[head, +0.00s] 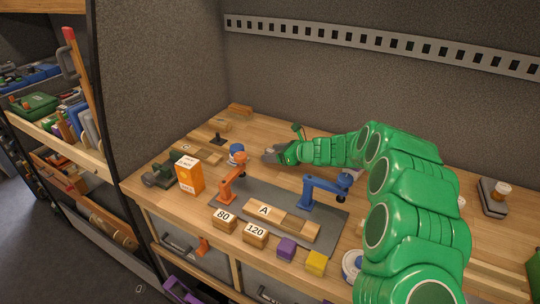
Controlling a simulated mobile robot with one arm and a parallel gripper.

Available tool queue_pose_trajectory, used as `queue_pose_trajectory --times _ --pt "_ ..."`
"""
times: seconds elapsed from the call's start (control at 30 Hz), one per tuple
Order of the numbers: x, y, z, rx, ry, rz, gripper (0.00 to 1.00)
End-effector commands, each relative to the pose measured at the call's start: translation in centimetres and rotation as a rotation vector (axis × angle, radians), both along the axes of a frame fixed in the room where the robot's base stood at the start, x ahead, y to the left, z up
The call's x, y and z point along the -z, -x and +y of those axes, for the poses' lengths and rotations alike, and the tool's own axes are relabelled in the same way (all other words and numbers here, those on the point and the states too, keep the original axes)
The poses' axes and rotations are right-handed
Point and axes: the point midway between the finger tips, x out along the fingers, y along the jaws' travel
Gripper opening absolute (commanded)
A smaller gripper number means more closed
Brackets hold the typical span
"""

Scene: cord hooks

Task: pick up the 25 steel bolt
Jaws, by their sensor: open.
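My gripper (268,156) reaches left over the back half of the wooden workbench (150,190), at the end of my green arm. Its grey fingers are small in the view; they are open. I cannot make out a steel bolt or a "25" marking. Nothing can be seen held between the fingers. My arm hides part of the bench's right side.
A blue one (322,189) is on a dark mat (262,196). Blocks marked 80 (224,221) and 120 (255,235) lie in front; an orange box (189,174) stands left.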

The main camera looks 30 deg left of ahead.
Motion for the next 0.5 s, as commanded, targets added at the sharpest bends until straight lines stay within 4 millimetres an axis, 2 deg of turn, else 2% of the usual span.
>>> queue_pose_trajectory --times 0.3,0.5 --pt "1.2 -0.5 3.4 -0.003 0.003 0.001 0.69" --pt "1.3 -0.5 3.7 -0.001 0.002 0.002 0.69"
